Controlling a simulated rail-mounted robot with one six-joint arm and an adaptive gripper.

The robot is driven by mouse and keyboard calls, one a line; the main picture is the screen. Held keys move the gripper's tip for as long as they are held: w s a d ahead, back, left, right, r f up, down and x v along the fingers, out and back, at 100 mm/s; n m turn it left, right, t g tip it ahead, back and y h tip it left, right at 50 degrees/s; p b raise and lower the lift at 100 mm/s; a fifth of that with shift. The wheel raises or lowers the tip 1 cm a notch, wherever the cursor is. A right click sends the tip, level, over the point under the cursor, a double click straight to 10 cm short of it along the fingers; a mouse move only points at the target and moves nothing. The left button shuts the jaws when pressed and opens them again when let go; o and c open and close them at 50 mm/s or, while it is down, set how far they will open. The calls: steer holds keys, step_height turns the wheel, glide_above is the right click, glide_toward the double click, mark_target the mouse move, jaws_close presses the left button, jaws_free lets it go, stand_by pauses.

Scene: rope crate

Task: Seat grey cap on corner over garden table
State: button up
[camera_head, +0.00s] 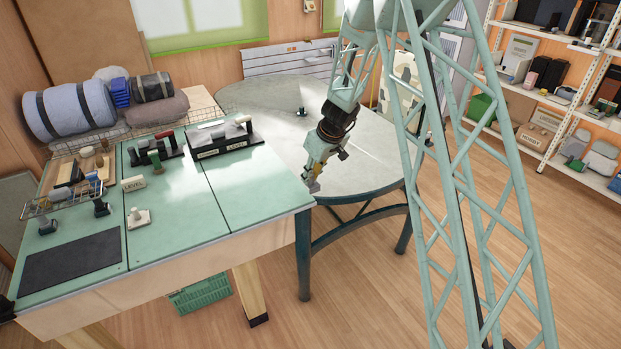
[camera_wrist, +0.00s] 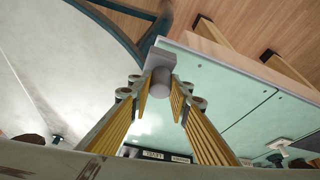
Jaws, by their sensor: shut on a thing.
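My gripper (camera_head: 311,180) is shut on the grey cap (camera_head: 314,187), low at the near right corner of the green-topped workbench (camera_head: 250,205). In the wrist view the yellow ribbed fingers (camera_wrist: 161,98) hold the cap by its round knob, and its flat grey block (camera_wrist: 158,57) points away from me. The block overlaps the bench corner in that view. I cannot tell whether it touches the corner or hangs just above it. The round pale garden table (camera_head: 260,98) stands behind and beside the corner; its top also fills the left of the wrist view (camera_wrist: 50,70).
A dark-based knobbed piece (camera_head: 301,111) stands on the garden table. A white-based piece (camera_head: 138,218), black-based pieces (camera_head: 101,208), a dark mat (camera_head: 70,262) and a labelled rack (camera_head: 222,140) are on the bench. A green crate (camera_head: 200,292) is below. The bench's right section is clear.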

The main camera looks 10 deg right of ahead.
mark_target(311, 184)
steer(key=shift+f, duration=0.2)
steer(key=shift+f+b, duration=1.5)
steer(key=shift+b, duration=0.95)
steer(key=shift+f+b, duration=0.5)
steer(key=shift+b, duration=0.5)
steer(key=shift+f+b, duration=1.35)
steer(key=shift+b, duration=0.2)
stand_by(2.6)
